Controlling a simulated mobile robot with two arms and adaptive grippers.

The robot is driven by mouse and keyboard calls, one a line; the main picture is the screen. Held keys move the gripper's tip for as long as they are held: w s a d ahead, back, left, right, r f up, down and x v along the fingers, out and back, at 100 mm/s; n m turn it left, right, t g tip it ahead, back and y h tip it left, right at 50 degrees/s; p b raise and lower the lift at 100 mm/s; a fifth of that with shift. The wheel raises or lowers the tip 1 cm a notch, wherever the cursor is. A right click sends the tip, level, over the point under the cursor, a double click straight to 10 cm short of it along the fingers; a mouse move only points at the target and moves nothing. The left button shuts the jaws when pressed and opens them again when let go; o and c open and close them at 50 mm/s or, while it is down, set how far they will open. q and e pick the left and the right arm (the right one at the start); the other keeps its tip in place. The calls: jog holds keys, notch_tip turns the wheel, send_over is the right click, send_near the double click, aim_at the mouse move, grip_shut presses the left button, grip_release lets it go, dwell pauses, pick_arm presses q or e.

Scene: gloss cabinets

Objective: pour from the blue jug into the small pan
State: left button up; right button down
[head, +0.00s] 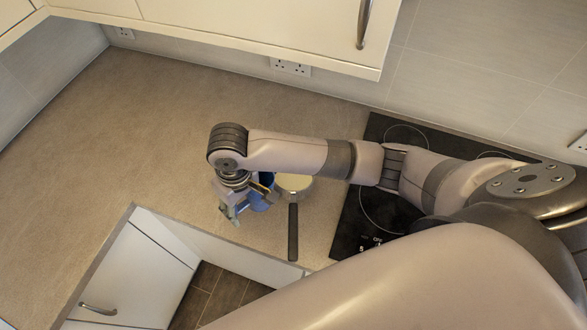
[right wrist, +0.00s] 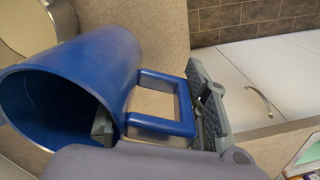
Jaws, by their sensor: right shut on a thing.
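The blue jug (head: 262,194) is mostly hidden behind my right gripper (head: 236,203) in the head view. In the right wrist view, the jug (right wrist: 105,75) fills the left side, with its open mouth towards the camera and its square loop handle on the right. My right gripper (right wrist: 155,115) is shut on the jug, with a finger pad at the outer side of the handle. The small pan (head: 296,182) stands on the counter just right of the jug, its dark handle towards the front edge. Part of it shows at the wrist view's top left (right wrist: 22,24). My left gripper is out of view.
The black hob (head: 378,208) lies right of the pan, partly under my right arm. The beige counter (head: 130,130) is clear on the left. A wall cabinet (head: 265,30) overhangs the back. The counter's front edge has an inner corner near the gripper.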

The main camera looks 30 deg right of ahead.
jog(key=shift+s+a+r+h, duration=0.1)
jog(key=shift+a+h, duration=0.4)
jog(key=shift+h, duration=0.2)
jog(key=shift+d, duration=0.15)
jog(key=shift+d, duration=0.2)
jog(key=shift+a+r, duration=0.2)
jog(key=shift+r, duration=1.25)
jog(key=shift+d, duration=0.1)
